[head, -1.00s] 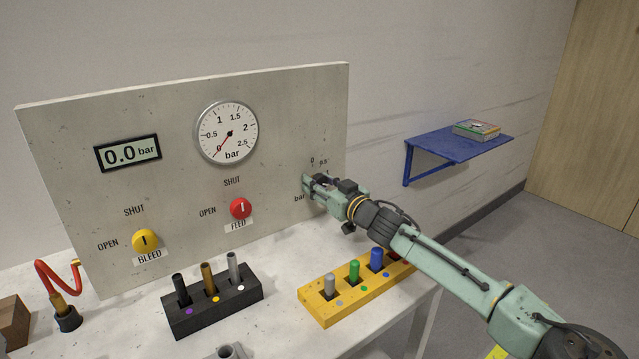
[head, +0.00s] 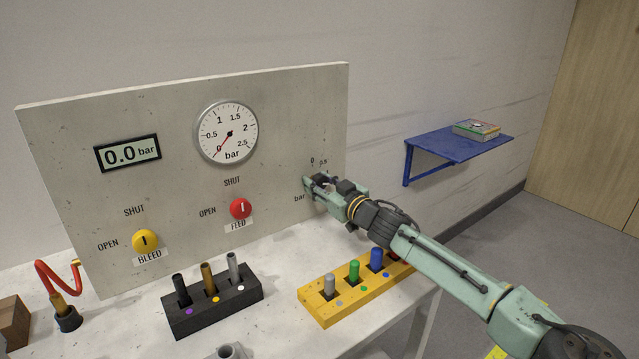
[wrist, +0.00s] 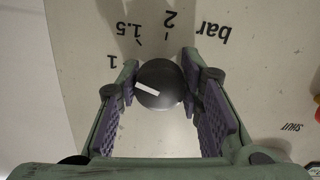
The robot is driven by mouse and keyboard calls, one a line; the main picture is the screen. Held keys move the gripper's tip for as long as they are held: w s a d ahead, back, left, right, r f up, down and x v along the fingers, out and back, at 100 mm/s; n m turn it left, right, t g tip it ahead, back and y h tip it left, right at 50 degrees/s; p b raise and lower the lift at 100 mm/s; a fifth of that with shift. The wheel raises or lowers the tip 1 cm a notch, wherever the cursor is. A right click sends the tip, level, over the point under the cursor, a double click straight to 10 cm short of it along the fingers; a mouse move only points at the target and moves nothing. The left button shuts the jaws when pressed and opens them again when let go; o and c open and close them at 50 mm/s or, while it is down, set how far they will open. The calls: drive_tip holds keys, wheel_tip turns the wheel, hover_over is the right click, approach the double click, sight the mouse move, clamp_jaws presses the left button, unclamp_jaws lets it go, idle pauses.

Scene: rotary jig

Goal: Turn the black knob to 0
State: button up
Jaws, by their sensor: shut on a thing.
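The black knob (wrist: 165,78) shows in the wrist view between the two purple-padded fingers of my gripper (wrist: 160,76). My gripper is shut on it, one finger on each side. The knob's white pointer line lies toward its left side in that upside-down view, pointing left and slightly up, roughly toward the 1 mark. The marks 1, 1.5 and 2 and the word bar show around it. In the head view my gripper (head: 314,184) is at the right end of the panel and hides the knob. The 0 mark shows just above the gripper.
The grey panel (head: 290,110) carries a dial gauge (head: 225,132) near 0, a display (head: 128,153) reading 0.0 bar, a yellow BLEED knob (head: 145,241) and a red FEED knob (head: 240,208). A black block (head: 215,311) and yellow block (head: 325,312) hold pegs below.

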drive_tip(key=n, duration=0.5)
drive_tip(key=n+b, duration=0.1)
drive_tip(key=n, duration=0.5)
drive_tip(key=shift+d+b, duration=0.1)
drive_tip(key=shift+b, duration=0.2)
drive_tip(key=n+b, duration=0.2)
drive_tip(key=n, duration=0.3)
drive_tip(key=n+b, duration=0.2)
drive_tip(key=n, duration=0.3)
drive_tip(key=shift+r, duration=0.1)
drive_tip(key=shift+n, duration=0.4)
drive_tip(key=o, duration=1.2)
drive_tip(key=shift+c, duration=0.2)
